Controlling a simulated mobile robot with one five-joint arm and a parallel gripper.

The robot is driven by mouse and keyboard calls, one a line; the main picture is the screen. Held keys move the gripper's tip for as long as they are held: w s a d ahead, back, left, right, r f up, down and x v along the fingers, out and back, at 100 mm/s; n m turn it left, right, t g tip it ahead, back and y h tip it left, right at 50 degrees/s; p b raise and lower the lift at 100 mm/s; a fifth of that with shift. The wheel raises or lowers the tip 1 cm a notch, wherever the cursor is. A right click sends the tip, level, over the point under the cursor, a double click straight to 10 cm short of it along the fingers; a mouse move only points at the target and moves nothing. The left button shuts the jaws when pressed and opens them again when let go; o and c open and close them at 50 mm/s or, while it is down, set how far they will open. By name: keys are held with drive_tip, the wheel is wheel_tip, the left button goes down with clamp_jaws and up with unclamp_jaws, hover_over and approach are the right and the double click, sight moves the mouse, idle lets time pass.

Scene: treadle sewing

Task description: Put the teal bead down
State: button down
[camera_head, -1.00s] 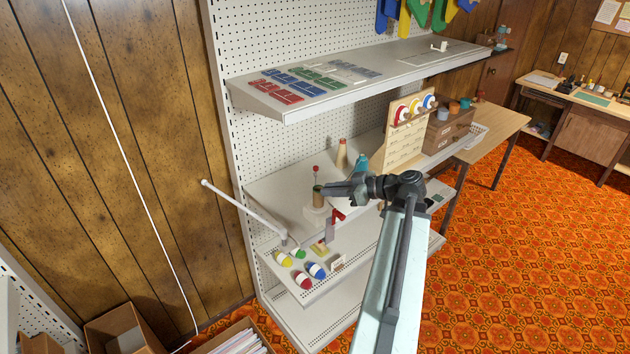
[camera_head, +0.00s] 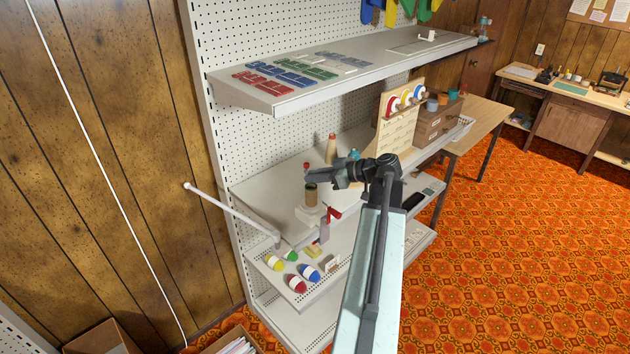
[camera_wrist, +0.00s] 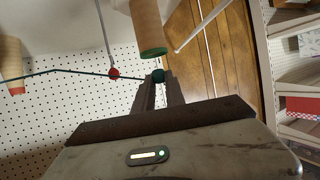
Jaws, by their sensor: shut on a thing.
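The teal bead (camera_wrist: 158,76) is a small dark teal ball between the fingertips of my gripper (camera_wrist: 158,84) in the wrist view. My gripper is shut on it. In the head view my gripper (camera_head: 309,172) is above the tan spool (camera_head: 311,197), and the bead cannot be made out. The wrist view appears upside down; there the spool (camera_wrist: 147,25) shows its green end close to the bead. I cannot tell whether they touch. A red ball (camera_wrist: 113,73) on a thin rod is beside the gripper.
A tan cone (camera_head: 331,150) with a red tip stands behind on the shelf. Red, yellow, green and blue bobbins (camera_head: 297,284) lie on the lower front ledge. A white rod (camera_head: 230,212) sticks out to the left. The upper shelf (camera_head: 340,88) overhangs the work area.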

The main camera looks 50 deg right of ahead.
drive_tip(key=shift+w, duration=0.15)
drive_tip(key=shift+f+b, duration=0.6)
drive_tip(key=shift+b, duration=0.05)
drive_tip(key=c, duration=1.4)
unclamp_jaws()
drive_tip(key=shift+s+r, duration=0.1)
drive_tip(key=shift+s, duration=0.1)
drive_tip(key=shift+r+p, duration=0.25)
drive_tip(key=shift+p, duration=0.1)
drive_tip(key=shift+r+p, duration=0.65)
drive_tip(key=p+v, duration=0.1)
drive_tip(key=v, duration=0.3)
drive_tip(key=p+v, duration=0.1)
drive_tip(key=v, duration=0.2)
drive_tip(key=p+v, duration=0.2)
drive_tip(key=v, duration=0.2)
drive_tip(key=shift+s+d+f, duration=0.2)
drive_tip(key=shift+s, duration=0.25)
